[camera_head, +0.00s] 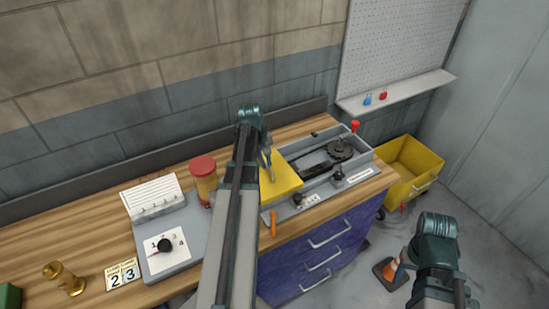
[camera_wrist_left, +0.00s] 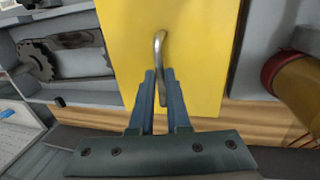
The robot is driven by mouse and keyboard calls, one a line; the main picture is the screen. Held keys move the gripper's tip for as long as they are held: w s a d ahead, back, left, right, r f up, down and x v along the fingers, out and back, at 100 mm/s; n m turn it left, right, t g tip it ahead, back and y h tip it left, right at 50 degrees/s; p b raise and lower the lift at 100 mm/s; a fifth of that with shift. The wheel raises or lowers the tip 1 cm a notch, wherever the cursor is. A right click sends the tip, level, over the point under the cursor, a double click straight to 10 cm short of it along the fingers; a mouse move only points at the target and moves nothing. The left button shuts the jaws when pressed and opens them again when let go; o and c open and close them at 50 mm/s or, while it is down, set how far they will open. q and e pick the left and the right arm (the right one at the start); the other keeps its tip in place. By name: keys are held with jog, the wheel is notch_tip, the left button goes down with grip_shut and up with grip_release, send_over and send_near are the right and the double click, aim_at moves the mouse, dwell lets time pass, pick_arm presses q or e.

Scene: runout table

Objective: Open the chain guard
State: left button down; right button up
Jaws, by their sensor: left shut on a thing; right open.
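The chain guard is a yellow plate (camera_head: 286,183) on the left part of a grey tray (camera_head: 352,176). To its right the chain and a dark sprocket (camera_head: 340,149) are uncovered. In the left wrist view the yellow guard (camera_wrist_left: 200,60) fills the middle, with a bent metal handle (camera_wrist_left: 158,45) on it. My left gripper (camera_wrist_left: 157,88) is shut on the handle. In the head view the left gripper (camera_head: 267,160) is at the guard, and its arm hides part of it. My right gripper is at the lower right edge; its fingers are out of the picture.
A red-topped yellow canister (camera_head: 204,180) stands left of the guard, close to my left arm. A grey panel with a black knob (camera_head: 165,245), a brass piece (camera_head: 64,278) and number cards (camera_head: 122,273) lie further left. A yellow cart (camera_head: 412,168) and a cone (camera_head: 390,272) stand on the floor.

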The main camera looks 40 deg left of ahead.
pick_arm(q)
jog(key=shift+s, duration=0.2)
jog(key=c, duration=0.9)
grip_release()
jog(key=shift+a, duration=0.1)
jog(key=r+p, duration=0.4)
jog(key=s+r+p, duration=0.1)
jog(key=r+p, duration=0.4)
jog(key=s+a+r+p, duration=0.1)
jog(key=r+p, duration=0.3)
jog(key=shift+s+r, duration=0.2)
jog(key=shift+r, duration=0.05)
